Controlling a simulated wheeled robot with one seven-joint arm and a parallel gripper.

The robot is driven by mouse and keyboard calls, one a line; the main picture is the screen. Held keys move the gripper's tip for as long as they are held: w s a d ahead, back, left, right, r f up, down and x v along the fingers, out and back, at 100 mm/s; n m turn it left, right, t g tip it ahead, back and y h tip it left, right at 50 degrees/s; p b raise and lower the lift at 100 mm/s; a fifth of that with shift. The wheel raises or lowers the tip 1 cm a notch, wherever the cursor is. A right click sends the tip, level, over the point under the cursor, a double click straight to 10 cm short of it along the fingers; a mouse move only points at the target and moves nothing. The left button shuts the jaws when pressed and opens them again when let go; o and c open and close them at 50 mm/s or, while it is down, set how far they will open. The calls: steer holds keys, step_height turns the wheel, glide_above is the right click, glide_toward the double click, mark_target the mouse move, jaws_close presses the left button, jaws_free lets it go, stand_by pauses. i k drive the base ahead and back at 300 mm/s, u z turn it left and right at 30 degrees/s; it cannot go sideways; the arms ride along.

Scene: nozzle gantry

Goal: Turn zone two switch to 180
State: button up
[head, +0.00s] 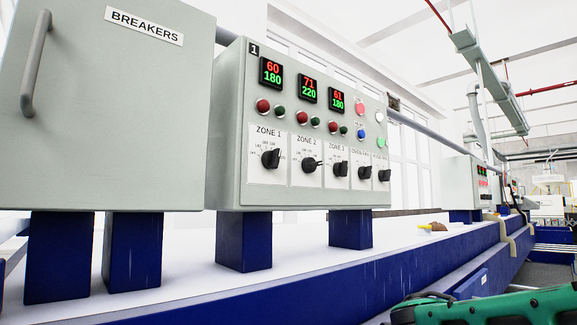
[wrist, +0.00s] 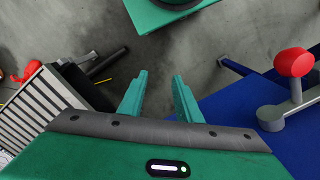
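The zone two switch (head: 309,164) is a black rotary knob on the grey control panel (head: 228,160), under the label ZONE 2. Its pointer end is turned to the right. The display above it (head: 308,88) reads 71 in red over 220 in green. The zone 1 knob (head: 270,159) is to its left and the zone 3 knob (head: 340,169) to its right; their displays show 180 in green. My gripper (wrist: 160,85) is open and empty in the wrist view, pointing at the floor. My green arm shows at the head view's lower right, well away from the panel.
A grey BREAKERS box (head: 120,110) with a handle stands left of the panel. Both stand on blue posts above a white surface (head: 190,262) with a blue front beam. A red-knobbed lever (wrist: 294,62) on a blue surface is right of my gripper.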

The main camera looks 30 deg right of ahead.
mark_target(309, 165)
steer(key=k, duration=0.75)
steer(key=z, duration=0.85)
steer(key=i, duration=0.5)
